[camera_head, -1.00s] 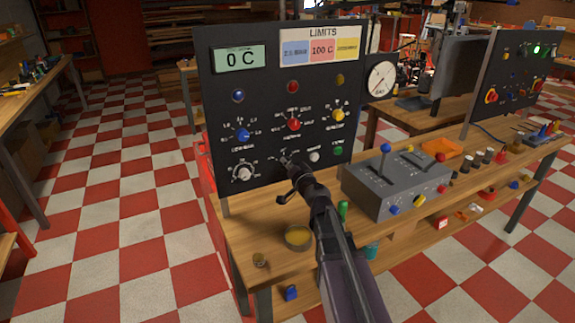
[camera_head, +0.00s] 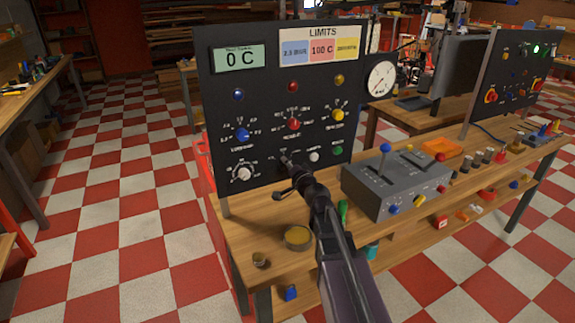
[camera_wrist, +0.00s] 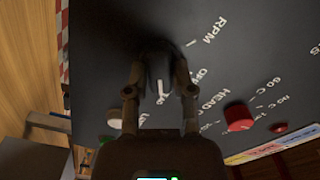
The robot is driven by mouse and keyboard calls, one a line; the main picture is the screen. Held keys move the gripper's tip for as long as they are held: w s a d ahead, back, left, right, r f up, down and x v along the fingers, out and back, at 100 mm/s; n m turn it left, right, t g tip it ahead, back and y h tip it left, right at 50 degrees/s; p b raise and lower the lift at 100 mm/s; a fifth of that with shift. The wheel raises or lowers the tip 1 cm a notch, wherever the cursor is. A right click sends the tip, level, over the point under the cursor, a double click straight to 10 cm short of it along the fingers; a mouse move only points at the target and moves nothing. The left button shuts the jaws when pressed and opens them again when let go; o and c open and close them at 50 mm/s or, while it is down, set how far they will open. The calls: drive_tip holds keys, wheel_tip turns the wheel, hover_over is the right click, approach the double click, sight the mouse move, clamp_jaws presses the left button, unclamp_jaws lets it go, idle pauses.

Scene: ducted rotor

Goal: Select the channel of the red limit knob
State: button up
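The red limit knob (camera_head: 294,124) sits mid-panel under a red lamp (camera_head: 293,86); it also shows right of my gripper in the wrist view (camera_wrist: 239,117). A black selector knob (camera_wrist: 159,72) with a white pointer line is between my two fingers, which appear to press on its sides. Printed labels such as RPM and OFF surround it. My gripper (camera_head: 287,162) hides this knob in the head view. The panel's display (camera_head: 239,58) reads 0 C. The LIMITS plate (camera_head: 321,50) has blue, red and yellow fields, with 100 C on the red one.
The blue limit knob (camera_head: 243,134) and yellow limit knob (camera_head: 338,115) flank the red one. A white knob (camera_head: 244,174), a white button (camera_head: 314,157) and a green button (camera_head: 338,151) are close to my gripper. A grey lever box (camera_head: 400,185) stands right of my arm.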

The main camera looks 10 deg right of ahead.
drive_tip(key=shift+o, duration=1.2)
drive_tip(key=shift+s, duration=0.1)
drive_tip(key=v, duration=0.7)
drive_tip(key=shift+s, duration=0.15)
drive_tip(key=shift+a, duration=0.1)
